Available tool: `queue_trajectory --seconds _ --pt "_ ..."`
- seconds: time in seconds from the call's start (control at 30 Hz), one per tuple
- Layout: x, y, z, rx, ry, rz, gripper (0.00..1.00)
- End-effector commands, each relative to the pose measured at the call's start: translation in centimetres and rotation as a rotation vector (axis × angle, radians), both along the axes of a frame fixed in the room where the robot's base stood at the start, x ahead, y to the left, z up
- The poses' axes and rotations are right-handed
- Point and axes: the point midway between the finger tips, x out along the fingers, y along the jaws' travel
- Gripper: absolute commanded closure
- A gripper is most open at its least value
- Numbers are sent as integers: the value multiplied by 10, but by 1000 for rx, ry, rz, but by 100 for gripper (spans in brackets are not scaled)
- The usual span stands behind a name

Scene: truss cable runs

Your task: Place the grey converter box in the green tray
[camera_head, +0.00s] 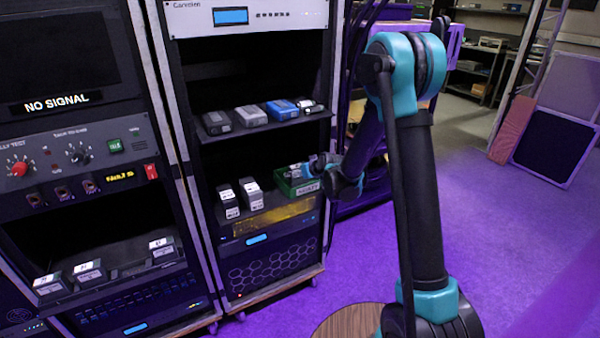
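The green tray (297,189) stands at the right end of the rack's lower shelf, with a white label on its front. Something small and pale shows at its top, too small to tell what. A grey box (251,116) lies on the upper shelf between a darker box and a blue one. Another grey box with a white label (252,193) stands on the lower shelf left of the tray. I cannot tell which is the converter box. My gripper (312,170) is at the tray's right upper edge; its fingers are too small to read.
A dark labelled box (228,201) stands on the lower shelf. A test console (85,160) stands left. Floor at right is open.

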Motion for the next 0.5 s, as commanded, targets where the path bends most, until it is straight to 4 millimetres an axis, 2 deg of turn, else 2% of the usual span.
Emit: queue_trajectory --seconds 0.33,0.5 --pt "0 0 1 0 0 0 13" --pt "-6 -4 8 0 0 0 13"
